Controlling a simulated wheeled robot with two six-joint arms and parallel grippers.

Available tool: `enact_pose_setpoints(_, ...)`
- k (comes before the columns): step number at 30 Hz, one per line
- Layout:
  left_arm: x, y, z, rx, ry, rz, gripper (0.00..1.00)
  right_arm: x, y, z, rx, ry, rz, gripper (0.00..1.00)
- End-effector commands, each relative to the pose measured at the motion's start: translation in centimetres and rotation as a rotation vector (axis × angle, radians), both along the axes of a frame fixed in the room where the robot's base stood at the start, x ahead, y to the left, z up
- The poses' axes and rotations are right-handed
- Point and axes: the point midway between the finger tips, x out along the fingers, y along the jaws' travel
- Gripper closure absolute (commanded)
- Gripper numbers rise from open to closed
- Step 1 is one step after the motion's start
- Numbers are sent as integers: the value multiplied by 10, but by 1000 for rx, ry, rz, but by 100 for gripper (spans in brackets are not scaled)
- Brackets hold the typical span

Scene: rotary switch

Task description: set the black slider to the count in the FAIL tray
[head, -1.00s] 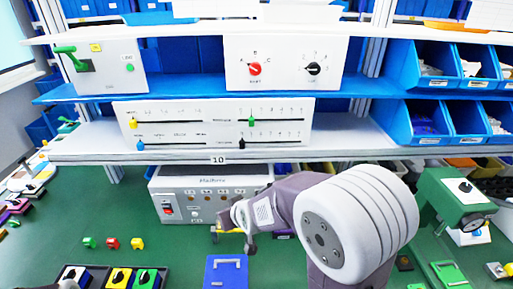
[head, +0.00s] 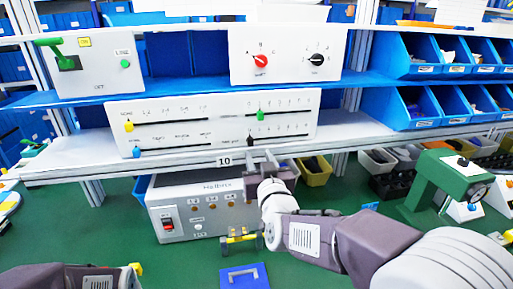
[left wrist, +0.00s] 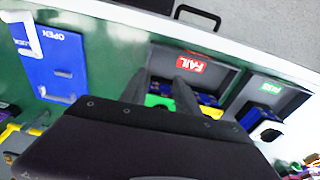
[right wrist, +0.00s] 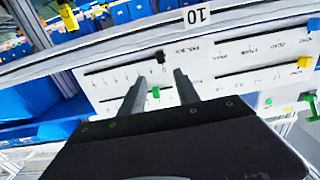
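The black slider (head: 250,140) is on the lower right track of the white slider panel (head: 185,143), near that track's left end. It also shows in the right wrist view (right wrist: 161,57). My right gripper (head: 262,158) is just below and in front of it, its fingers apart and pointing at the panel. In the right wrist view the right gripper (right wrist: 160,77) holds nothing, and no contact with the slider shows. The FAIL tray (left wrist: 222,72) holds blue pieces and a green piece, partly hidden by my left gripper (left wrist: 177,76). The left fingers look apart above it.
A green slider (head: 261,114) is on the track above, with yellow (head: 129,126) and blue (head: 136,152) sliders at left. The shelf edge (head: 130,170) runs below the panel. A grey power box (head: 195,210) stands underneath. A PASS tray (left wrist: 262,92) is beside the FAIL tray.

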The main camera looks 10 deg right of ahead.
Motion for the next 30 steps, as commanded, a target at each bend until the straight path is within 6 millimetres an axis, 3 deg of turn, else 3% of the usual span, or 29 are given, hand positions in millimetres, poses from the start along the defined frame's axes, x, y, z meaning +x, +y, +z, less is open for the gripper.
enact_pose_setpoints(13, 0, 0, 14, 0, 0, 0, 62, 78, -1, 1, 0, 2, -1, 62)
enact_pose_setpoints(24, 0, 0, 14, 0, 0, 0, 62, 90, -1, 0, -1, 2, 0, 62)
enact_pose_setpoints(28, 0, 0, 14, 0, 0, 0, 62, 90, -1, 0, -1, 2, 0, 95)
enact_pose_setpoints(30, 0, 0, 14, 0, 0, 0, 62, 89, -1, 0, -1, 2, 0, 100)
